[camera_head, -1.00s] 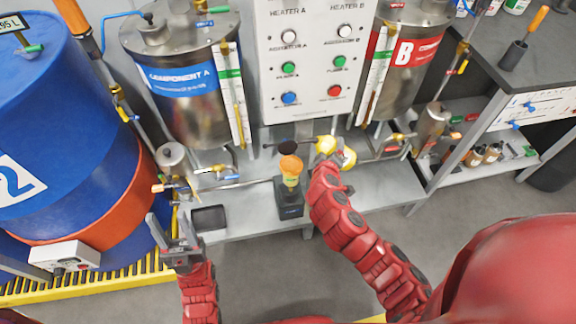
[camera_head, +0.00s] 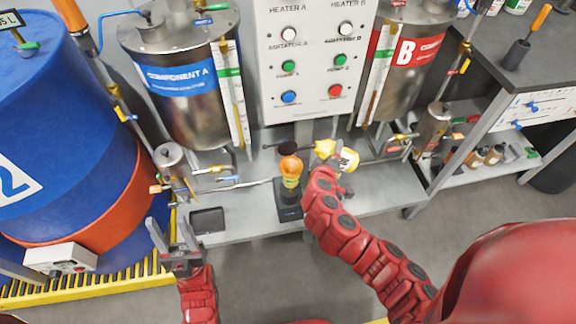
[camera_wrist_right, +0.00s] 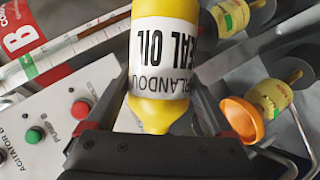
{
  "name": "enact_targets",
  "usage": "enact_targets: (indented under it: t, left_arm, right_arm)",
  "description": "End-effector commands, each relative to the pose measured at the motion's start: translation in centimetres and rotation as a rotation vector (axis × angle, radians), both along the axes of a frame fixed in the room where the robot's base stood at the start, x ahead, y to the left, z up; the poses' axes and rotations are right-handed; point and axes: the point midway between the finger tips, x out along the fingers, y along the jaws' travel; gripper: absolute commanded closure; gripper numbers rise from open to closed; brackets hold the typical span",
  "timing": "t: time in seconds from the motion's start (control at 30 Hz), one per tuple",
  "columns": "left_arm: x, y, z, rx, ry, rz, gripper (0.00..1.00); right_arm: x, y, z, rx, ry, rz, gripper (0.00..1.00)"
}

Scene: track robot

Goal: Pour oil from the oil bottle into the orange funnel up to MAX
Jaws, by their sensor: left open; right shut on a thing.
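The yellow oil bottle with a white label (camera_head: 348,160) is in my right gripper (camera_head: 338,172), tilted, just right of the orange funnel. In the right wrist view the bottle (camera_wrist_right: 165,60) lies between the fingers, its printed label upside down. The orange funnel (camera_head: 290,164) stands on a small yellow-banded reservoir (camera_head: 291,183) over a black base on the bench. The funnel (camera_wrist_right: 241,119) also shows right of the bottle in the wrist view. The MAX mark and oil level are too small to read. My left gripper (camera_head: 174,240) is open and empty at lower left, before the bench.
The metal bench (camera_head: 245,215) holds a dark tray (camera_head: 208,219). Behind it are the Component A tank (camera_head: 185,80), the heater panel (camera_head: 310,75) and the B tank (camera_head: 405,60). A blue drum (camera_head: 60,140) stands left. Pipes and valves crowd the bench's back.

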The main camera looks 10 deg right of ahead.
Motion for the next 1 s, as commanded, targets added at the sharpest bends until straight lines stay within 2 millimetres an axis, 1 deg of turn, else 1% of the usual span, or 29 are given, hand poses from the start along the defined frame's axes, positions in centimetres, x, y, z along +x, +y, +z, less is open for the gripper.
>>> enact_targets:
  t: [0.4, 0.73, 0.77, 0.8, 0.83, 0.87, 0.9, 1.0]
  left_arm:
    - [0.0, 0.0, -1.0, 0.0, 0.0, 0.0, 0.5]
    - [0.0, 0.0, -1.6, 0.0, 0.0, 0.0, 0.5]
    - [0.0, 0.0, -1.4, 0.0, 0.0, 0.0, 0.5]
    - [0.0, 0.0, -0.8, 0.0, 0.0, 0.0, 0.5]
    - [0.0, 0.0, 0.1, 0.0, 0.0, 0.0, 0.5]
    - [0.0, 0.0, 0.5, 0.0, 0.0, 0.0, 0.5]
    - [0.0, 0.0, 1.3, 0.0, 0.0, 0.0, 0.5]
    - [0.0, 0.0, 2.8, 0.0, 0.0, 0.0, 0.5]
  right_arm:
    - [0.0, 0.1, -0.9, -0.078, 0.018, 0.002, 1.0]
    - [0.1, 0.1, -0.8, -0.137, 0.033, 0.001, 1.0]
    - [0.1, 0.1, -0.7, -0.134, 0.032, 0.0, 1.0]
    - [0.0, 0.0, -0.3, -0.111, 0.028, 0.0, 1.0]
    - [0.0, -0.2, 0.1, -0.07, 0.019, -0.003, 1.0]
    - [0.0, -0.3, 0.5, -0.034, 0.009, -0.007, 1.0]
    - [0.0, -0.4, 1.4, 0.025, -0.009, -0.009, 1.0]
    - [0.0, -0.3, 2.6, 0.165, -0.044, -0.01, 1.0]
